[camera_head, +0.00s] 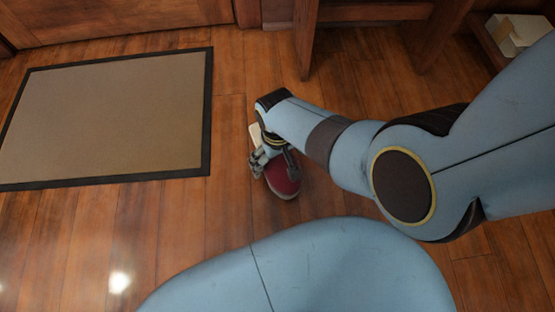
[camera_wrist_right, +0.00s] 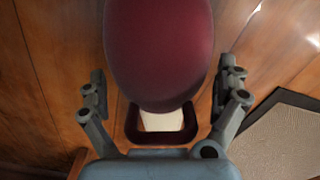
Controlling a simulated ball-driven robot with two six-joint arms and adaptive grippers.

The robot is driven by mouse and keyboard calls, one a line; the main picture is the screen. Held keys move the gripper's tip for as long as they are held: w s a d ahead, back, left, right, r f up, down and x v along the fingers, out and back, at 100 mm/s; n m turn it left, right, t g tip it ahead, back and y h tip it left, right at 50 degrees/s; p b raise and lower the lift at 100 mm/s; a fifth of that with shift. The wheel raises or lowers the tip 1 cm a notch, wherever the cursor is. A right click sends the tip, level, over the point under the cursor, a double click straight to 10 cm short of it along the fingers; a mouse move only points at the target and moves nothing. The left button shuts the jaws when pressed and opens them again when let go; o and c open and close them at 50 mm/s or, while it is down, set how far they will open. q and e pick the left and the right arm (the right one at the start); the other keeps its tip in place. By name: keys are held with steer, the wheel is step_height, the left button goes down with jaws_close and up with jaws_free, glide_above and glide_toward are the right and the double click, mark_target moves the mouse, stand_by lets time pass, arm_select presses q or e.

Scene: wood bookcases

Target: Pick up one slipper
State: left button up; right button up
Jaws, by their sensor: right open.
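A dark red slipper (camera_head: 283,178) lies on the wood floor beneath my right gripper (camera_head: 272,164) in the head view. Its pale sole edge shows at the front, and my gripper and forearm hide its rear part. In the right wrist view the red toe (camera_wrist_right: 160,50) fills the upper middle, with the pale insole (camera_wrist_right: 162,121) and dark red heel rim below it. My right gripper (camera_wrist_right: 163,95) is open, with one finger on each side of the slipper. I cannot tell whether the fingers touch it. My left gripper is not in view.
A beige mat (camera_head: 110,120) with a dark border lies on the floor at the left. Wooden furniture legs (camera_head: 306,40) stand at the back, and a white box (camera_head: 515,35) sits at the top right. The floor at the lower left is clear.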

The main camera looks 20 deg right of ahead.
steer(key=shift+c, duration=0.4)
steer(key=c, duration=1.1)
steer(key=shift+c, duration=0.2)
